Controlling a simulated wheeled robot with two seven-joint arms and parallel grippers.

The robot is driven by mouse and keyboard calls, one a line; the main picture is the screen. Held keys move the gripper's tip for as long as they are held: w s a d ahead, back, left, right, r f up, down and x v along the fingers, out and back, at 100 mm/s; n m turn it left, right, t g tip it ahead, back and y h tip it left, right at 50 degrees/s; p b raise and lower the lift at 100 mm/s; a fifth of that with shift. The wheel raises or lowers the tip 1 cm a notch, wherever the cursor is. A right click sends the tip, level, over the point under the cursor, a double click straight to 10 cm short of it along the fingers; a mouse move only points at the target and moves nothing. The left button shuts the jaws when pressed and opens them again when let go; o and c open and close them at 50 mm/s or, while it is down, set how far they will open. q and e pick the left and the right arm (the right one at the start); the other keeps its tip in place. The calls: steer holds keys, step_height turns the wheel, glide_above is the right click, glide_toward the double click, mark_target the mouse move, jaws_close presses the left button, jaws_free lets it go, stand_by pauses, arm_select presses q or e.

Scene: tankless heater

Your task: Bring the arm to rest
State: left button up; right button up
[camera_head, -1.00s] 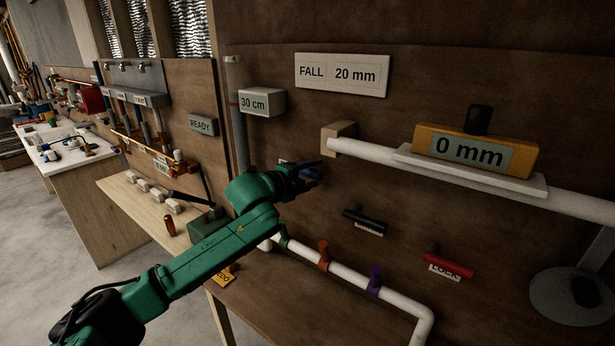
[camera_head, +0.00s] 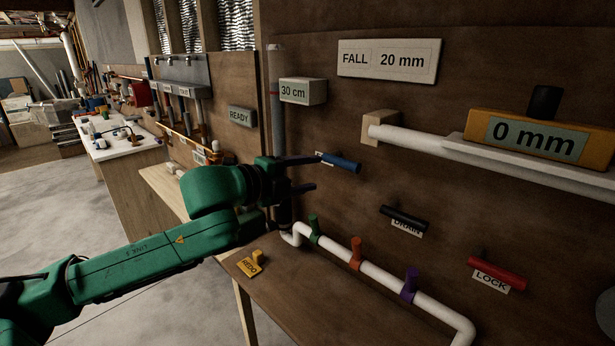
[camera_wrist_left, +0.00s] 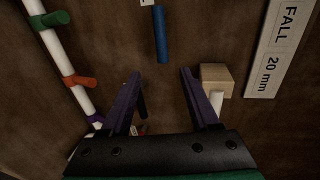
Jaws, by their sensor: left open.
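My left gripper (camera_head: 317,173) is open and empty in front of the brown panel. Its two dark fingers point to the right, just left of a blue handle (camera_head: 340,162). In the left wrist view, the open fingers (camera_wrist_left: 160,74) show nothing between their tips, and the blue handle (camera_wrist_left: 161,35) lies beyond them. The handle's label is partly hidden by a finger in the head view. My right gripper is out of view.
A black DRAIN handle (camera_head: 404,219) and red LOCK handle (camera_head: 497,273) project from the panel. A white pipe (camera_head: 381,275) carries green, orange and purple levers. A yellow REDO block (camera_head: 248,266) sits on the bench (camera_head: 300,298). Open floor lies left.

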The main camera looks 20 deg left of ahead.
arm_select(q)
steer(key=s+d+f+n+g+y, duration=0.1)
steer(key=s+d+f+n, duration=0.15)
steer(key=f, duration=0.55)
steer(key=s+d+f+n+g, duration=0.1)
steer(key=s+f+n+g, duration=0.1)
steer(key=f+n, duration=0.35)
steer(key=s+d+f+n+g+y, duration=0.1)
steer(key=s+d+f+n, duration=0.1)
steer(key=f, duration=0.7)
steer(key=s+a+f+n+g+y, duration=0.2)
steer(key=s+a+f+n+g, duration=0.3)
steer(key=s+f, duration=0.4)
steer(key=s+a+f+n+g+y, duration=0.25)
steer(key=s+f+n, duration=0.35)
steer(key=s+f, duration=0.6)
steer(key=f, duration=1.6)
steer(key=s+a+f+g, duration=0.2)
steer(key=s+a+f, duration=0.1)
steer(key=s+f, duration=1.2)
steer(key=shift+s+f, duration=0.25)
steer(key=shift+s, duration=0.95)
